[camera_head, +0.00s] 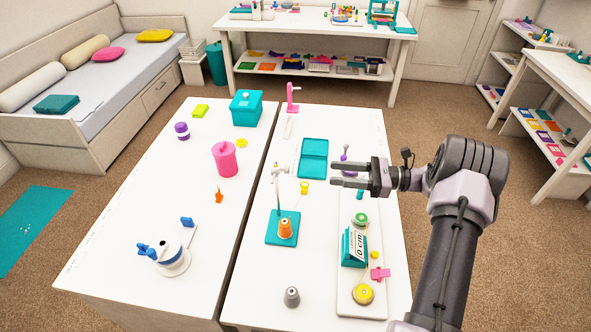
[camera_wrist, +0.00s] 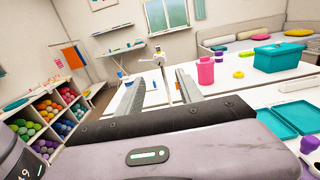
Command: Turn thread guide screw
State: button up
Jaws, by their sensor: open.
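A thread stand has a teal base (camera_head: 274,237), an orange cone on it and a thin upright metal post (camera_head: 278,192). A pale guide (camera_head: 280,168) sits at the post's top; its screw is too small to make out. In the wrist view the gripper (camera_wrist: 158,80) has both fingers spread.
A teal tray (camera_head: 301,157) lies behind the post. A pink stand (camera_head: 292,100) rises farther back. A purple item (camera_head: 345,160) stands near my fingers. A white board (camera_head: 350,295) with spools and a teal box lies front right. A gap separates the two tables.

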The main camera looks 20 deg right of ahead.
aim_at(285, 170)
jog(key=b+x, duration=0.1)
jog(key=x, duration=1.1)
grip_shut()
